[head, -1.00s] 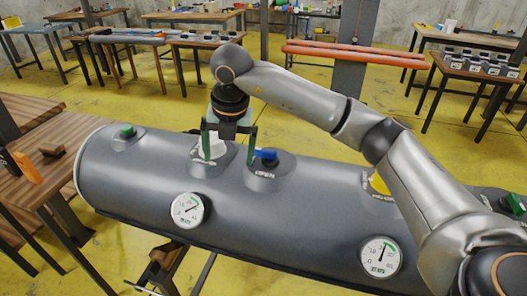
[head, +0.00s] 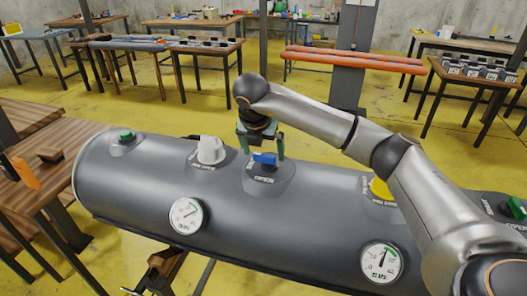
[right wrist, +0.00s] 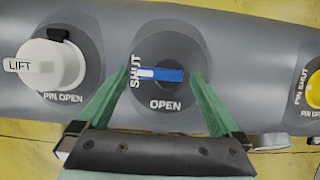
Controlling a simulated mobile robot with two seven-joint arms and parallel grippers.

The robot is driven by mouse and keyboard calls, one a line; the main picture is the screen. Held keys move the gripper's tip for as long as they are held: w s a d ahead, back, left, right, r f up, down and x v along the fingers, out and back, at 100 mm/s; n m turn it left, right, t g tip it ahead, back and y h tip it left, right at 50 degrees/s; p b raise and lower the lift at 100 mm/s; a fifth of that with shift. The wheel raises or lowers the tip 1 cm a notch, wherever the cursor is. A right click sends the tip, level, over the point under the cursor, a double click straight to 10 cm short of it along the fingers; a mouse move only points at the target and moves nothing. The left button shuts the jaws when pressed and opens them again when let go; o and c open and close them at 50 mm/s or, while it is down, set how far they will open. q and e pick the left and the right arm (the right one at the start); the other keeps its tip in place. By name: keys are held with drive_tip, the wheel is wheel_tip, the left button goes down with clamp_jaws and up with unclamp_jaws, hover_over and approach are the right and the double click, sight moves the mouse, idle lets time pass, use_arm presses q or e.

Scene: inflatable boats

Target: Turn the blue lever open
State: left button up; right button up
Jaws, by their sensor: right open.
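The blue lever (head: 264,159) sits on a raised grey boss on top of the grey tube (head: 310,215). In the right wrist view the lever (right wrist: 165,75) lies crosswise, its white-marked end toward the word SHUT at left; the word OPEN is below it. My right gripper (head: 262,152) is over the lever. In the right wrist view its green fingers (right wrist: 160,73) are spread, one beyond each end of the lever, with visible gaps. Contact cannot be seen. My left gripper is out of view.
A white LIFT knob (right wrist: 42,65) is left of the lever, also in the head view (head: 210,150). A yellow knob (head: 381,187) is to the right. Two gauges (head: 188,215) (head: 381,262) face forward. A green lever (head: 126,136) is at the far left.

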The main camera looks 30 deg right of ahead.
drive_tip(key=shift+w+d+f, duration=0.15)
drive_tip(key=shift+d+f, duration=0.05)
drive_tip(key=shift+f, duration=0.4)
drive_tip(key=c, duration=1.2)
drive_tip(key=shift+c, duration=0.2)
